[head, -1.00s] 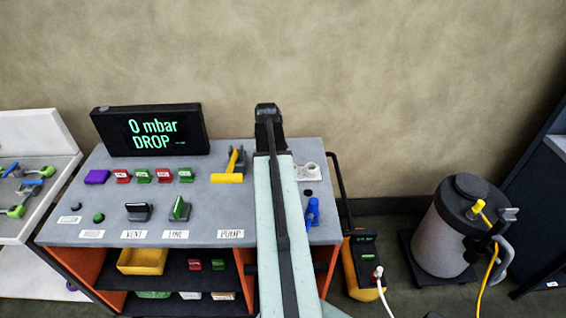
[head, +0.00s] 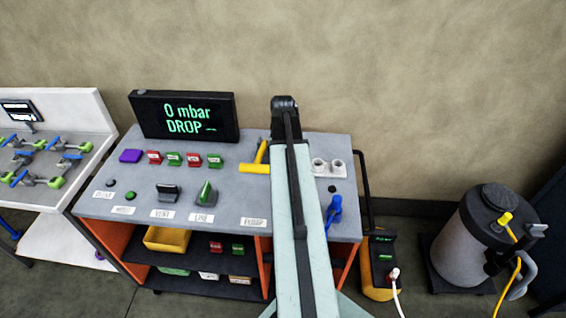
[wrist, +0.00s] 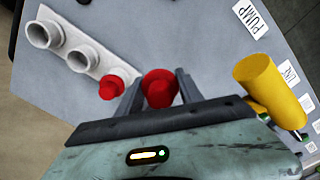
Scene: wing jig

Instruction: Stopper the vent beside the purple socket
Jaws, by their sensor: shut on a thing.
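My gripper (wrist: 158,84) shows in the wrist view, its two dark fingers shut on a red stopper (wrist: 160,88). The fingertips are above the grey bench top. A second red stopper (wrist: 112,86) sits at the near end of a white rack (wrist: 65,46) with two open cups, just left of the gripper. In the head view my arm hides the fingers and the stopper. A purple block (head: 131,156) lies on the bench top under the display. A small purple thing (head: 99,255) shows low under the white table; I cannot tell which is the socket. I cannot make out a vent beside either.
The grey bench (head: 230,190) carries a display (head: 184,116) reading 0 mbar DROP, switches and a yellow handle (head: 255,168). A white table (head: 60,100) with green-ended clamps stands to the left. A grey tank (head: 485,230) and a yellow-black unit (head: 381,265) stand at right.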

